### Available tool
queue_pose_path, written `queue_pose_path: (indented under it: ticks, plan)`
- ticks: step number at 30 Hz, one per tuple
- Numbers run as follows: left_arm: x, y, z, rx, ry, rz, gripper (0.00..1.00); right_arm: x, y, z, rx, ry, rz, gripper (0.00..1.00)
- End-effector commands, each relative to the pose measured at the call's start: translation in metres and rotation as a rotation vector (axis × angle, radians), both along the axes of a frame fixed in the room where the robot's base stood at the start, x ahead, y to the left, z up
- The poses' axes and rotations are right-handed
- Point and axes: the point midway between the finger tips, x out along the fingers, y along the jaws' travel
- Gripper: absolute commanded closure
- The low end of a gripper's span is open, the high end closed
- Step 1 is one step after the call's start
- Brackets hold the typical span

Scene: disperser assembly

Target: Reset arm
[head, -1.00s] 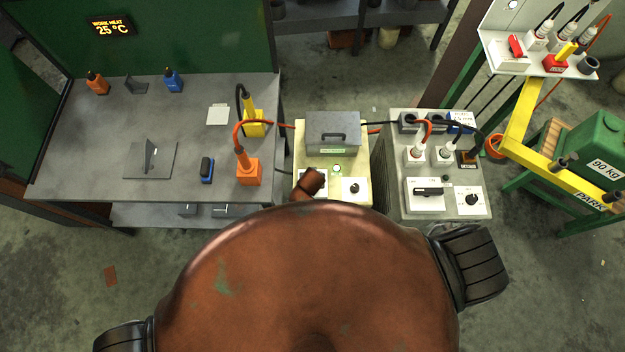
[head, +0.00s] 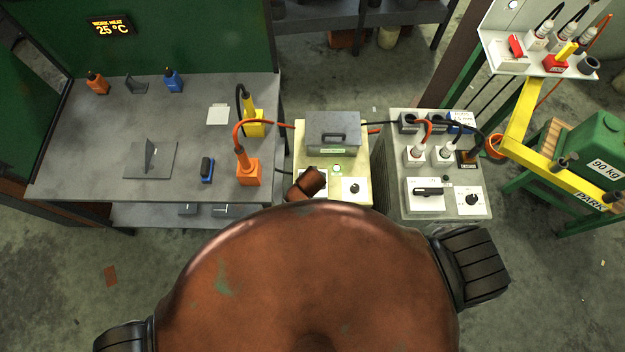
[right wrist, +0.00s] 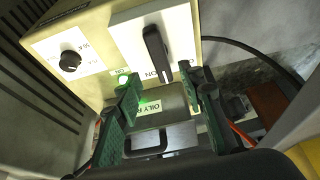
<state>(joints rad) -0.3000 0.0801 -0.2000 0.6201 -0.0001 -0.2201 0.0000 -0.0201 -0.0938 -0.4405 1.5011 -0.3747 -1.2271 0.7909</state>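My right gripper (right wrist: 166,88) shows in the right wrist view with its two green-padded fingers apart and nothing between them. It is in front of the cream cabinet (right wrist: 92,28), close to a black rotary handle (right wrist: 157,55) on a white plate marked ON. I see no clear contact with the handle. In the head view the cabinet (head: 302,146) stands in the middle, with part of my arm over its front panel; my right gripper is hidden there. My left gripper is in neither view.
A grey lidded box (head: 333,128) sits on the cabinet. A workbench (head: 105,115) with orange and yellow plugged units is left. A grey socket cabinet (head: 480,207) is right, beside a yellow arm (head: 522,118). Red and black cables run between the units.

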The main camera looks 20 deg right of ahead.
Motion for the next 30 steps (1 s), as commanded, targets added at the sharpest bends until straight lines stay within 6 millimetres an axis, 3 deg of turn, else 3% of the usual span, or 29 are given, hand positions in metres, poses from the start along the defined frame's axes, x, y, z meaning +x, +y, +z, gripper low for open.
queue_pose_path:
  ticks: [12,15,17,20,24,30]
  plan:
    - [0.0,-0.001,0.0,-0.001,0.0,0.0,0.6,0.0,0.0,0.0,0.001,0.0,0.0,0.64]
    - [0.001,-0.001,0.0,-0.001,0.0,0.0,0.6,-0.007,-0.01,0.001,0.004,0.008,0.0,0.64]
    - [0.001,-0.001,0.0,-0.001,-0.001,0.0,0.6,-0.018,-0.024,0.005,0.007,0.018,0.001,0.64]
    - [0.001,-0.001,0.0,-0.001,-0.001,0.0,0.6,-0.047,-0.062,0.017,0.013,0.042,0.01,0.64]
    - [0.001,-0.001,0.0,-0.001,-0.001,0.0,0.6,-0.101,-0.121,0.048,0.011,0.071,0.06,0.64]
    - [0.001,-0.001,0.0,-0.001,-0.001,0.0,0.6,-0.15,-0.168,0.088,-0.009,0.081,0.137,0.64]
